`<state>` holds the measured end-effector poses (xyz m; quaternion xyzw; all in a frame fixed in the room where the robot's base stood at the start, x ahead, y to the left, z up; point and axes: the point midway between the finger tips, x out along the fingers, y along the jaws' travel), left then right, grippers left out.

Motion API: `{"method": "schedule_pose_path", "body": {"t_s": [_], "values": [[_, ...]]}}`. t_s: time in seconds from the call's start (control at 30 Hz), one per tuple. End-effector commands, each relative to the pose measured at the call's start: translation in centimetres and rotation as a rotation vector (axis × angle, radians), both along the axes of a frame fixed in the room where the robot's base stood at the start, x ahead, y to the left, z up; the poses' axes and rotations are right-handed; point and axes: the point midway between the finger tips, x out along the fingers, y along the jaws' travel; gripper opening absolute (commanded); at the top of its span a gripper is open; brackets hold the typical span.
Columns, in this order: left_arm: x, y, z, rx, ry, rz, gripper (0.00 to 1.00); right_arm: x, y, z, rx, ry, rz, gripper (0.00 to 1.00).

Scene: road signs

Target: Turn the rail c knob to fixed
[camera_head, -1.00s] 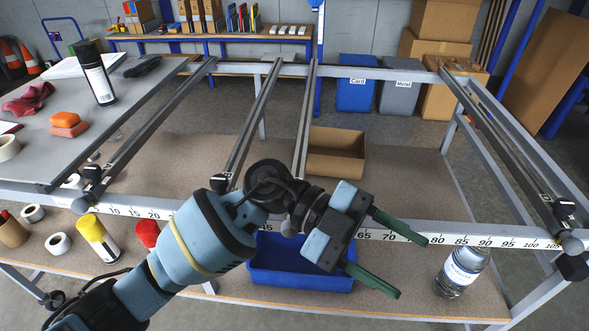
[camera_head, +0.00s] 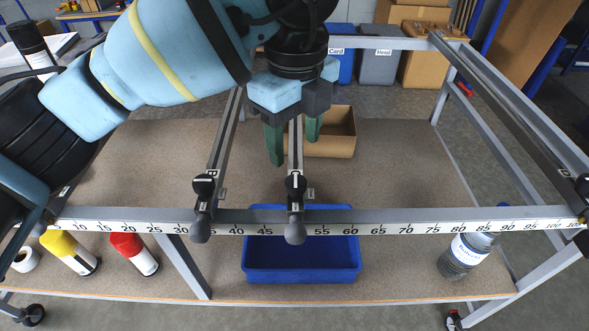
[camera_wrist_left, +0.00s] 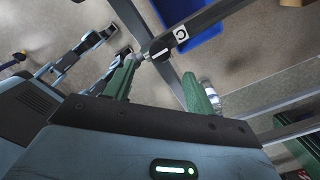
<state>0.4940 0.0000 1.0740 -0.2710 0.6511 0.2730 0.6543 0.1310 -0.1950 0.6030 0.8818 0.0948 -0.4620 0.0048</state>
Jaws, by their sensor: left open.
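The rail c knob (camera_head: 296,186) is a small black knob near the front end of the grey rail c (camera_head: 295,152), just behind the numbered front beam. In the left wrist view the knob (camera_wrist_left: 160,49) shows a pale line across its top, beside a white tag marked C. I cannot tell which setting it points to. My left gripper (camera_head: 294,146) is above rail c, behind the knob in the head view, with its green fingers apart and pointing down. In the wrist view the knob appears beyond the gap between the fingers (camera_wrist_left: 158,82), apart from them. My right gripper is not in view.
Rail b with its own black knob (camera_head: 204,186) runs just left. The numbered front beam (camera_head: 400,224) crosses in front. A blue bin (camera_head: 302,275), a bottle (camera_head: 466,252), and yellow (camera_head: 70,252) and red (camera_head: 134,253) cans stand on the lower shelf.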

Motion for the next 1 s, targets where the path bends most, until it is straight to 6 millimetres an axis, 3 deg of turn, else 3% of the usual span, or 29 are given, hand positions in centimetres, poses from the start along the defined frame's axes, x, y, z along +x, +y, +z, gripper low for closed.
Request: {"method": "schedule_pose_path", "body": {"t_s": [0.17,0.6,1.0], "values": [[0.0,0.0,-1.1,-0.001,0.004,-0.002,0.55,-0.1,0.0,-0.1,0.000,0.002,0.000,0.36],[-0.1,0.0,-7.0,-0.004,0.004,-0.004,0.55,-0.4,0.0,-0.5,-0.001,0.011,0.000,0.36],[0.0,0.0,-7.8,-0.004,0.002,-0.004,0.55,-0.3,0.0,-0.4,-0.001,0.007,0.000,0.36]]}}
